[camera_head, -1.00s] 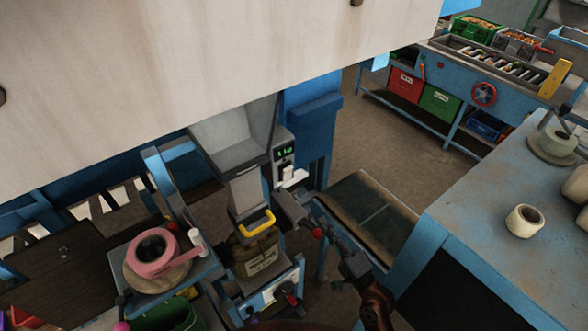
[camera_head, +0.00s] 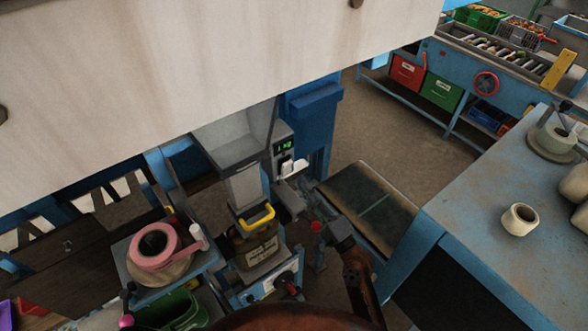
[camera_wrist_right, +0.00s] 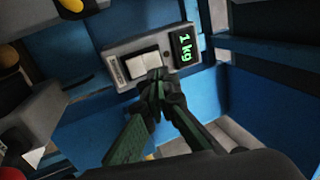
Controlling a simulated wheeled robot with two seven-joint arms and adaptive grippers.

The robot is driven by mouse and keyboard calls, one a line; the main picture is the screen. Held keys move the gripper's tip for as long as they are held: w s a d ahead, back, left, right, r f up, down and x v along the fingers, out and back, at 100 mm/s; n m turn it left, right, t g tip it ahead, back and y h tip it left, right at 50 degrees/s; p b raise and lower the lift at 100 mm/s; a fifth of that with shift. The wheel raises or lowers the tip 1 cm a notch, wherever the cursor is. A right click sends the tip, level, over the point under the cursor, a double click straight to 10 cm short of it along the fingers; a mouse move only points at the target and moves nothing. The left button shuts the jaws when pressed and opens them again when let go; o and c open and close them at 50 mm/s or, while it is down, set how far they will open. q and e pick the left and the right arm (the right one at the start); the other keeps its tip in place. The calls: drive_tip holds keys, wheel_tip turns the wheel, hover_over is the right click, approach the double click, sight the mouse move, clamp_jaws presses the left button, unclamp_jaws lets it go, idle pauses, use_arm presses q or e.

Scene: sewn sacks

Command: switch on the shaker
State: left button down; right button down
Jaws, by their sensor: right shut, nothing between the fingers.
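The grey control box (camera_wrist_right: 118,68) is fixed to a blue frame. In the head view the display (camera_head: 284,146) is lit beside the grey chute. My right gripper (camera_wrist_right: 156,76) is shut and empty, its tips at the lower edge of the rocker and partly covering it. They look touching or nearly so. The rocker's exact tilt is hard to tell. In the head view the right gripper (camera_head: 284,188) is just below the box. My left gripper is not in view.
A pink tape roll (camera_head: 155,246) lies at the left. A dark conveyor (camera_head: 368,200) and a blue table (camera_head: 480,225) are at the right.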

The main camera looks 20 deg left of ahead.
sight(288, 164)
drive_tip(key=p+x, duration=0.1)
drive_tip(key=x, duration=0.6)
drive_tip(key=shift+d+p, duration=0.1)
drive_tip(key=shift+p, duration=0.25)
